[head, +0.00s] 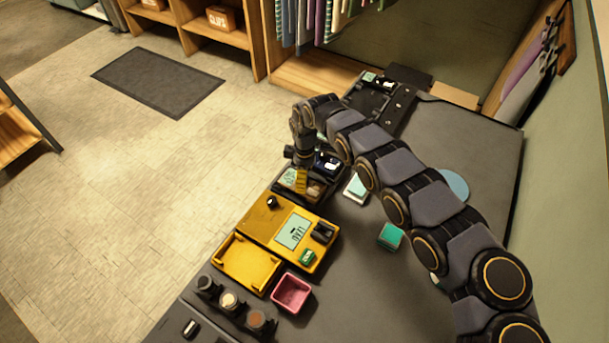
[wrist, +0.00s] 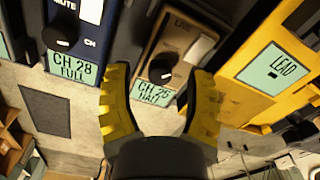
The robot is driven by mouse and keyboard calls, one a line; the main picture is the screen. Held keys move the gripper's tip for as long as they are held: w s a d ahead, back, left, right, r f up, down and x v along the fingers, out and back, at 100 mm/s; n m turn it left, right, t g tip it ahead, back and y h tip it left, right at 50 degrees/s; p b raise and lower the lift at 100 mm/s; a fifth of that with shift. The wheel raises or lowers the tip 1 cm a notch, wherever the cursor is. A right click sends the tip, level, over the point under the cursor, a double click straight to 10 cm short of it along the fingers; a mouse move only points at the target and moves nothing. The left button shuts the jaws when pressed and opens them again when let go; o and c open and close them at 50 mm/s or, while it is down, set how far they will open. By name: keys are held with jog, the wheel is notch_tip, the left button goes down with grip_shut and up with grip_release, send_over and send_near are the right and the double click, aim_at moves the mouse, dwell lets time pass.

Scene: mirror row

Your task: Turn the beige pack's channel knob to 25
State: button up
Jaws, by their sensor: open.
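The beige pack (wrist: 167,42) is in the middle of the wrist view, marked LIVE, with a dark channel knob (wrist: 160,70) and a white switch. Its small green screen (wrist: 155,94) appears to read CH 25 HALF. My gripper (wrist: 160,77) has its yellow fingers open, one on each side of the knob as seen from the wrist. I cannot tell whether either finger touches it. In the head view my gripper (head: 301,181) hangs over the row of packs and partly hides the beige pack (head: 316,188).
A dark blue pack (wrist: 88,52) reading CH 28 FULL lies to the left in the wrist view. A yellow unit (wrist: 245,50) with a LEAD screen is to the right. A pink bin (head: 292,293) and yellow tray (head: 246,264) stand nearer on the grey counter (head: 365,270).

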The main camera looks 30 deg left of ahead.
notch_tip(320, 180, up, 12)
dwell(0.4)
jog(key=shift+w+d, duration=0.1)
dwell(0.3)
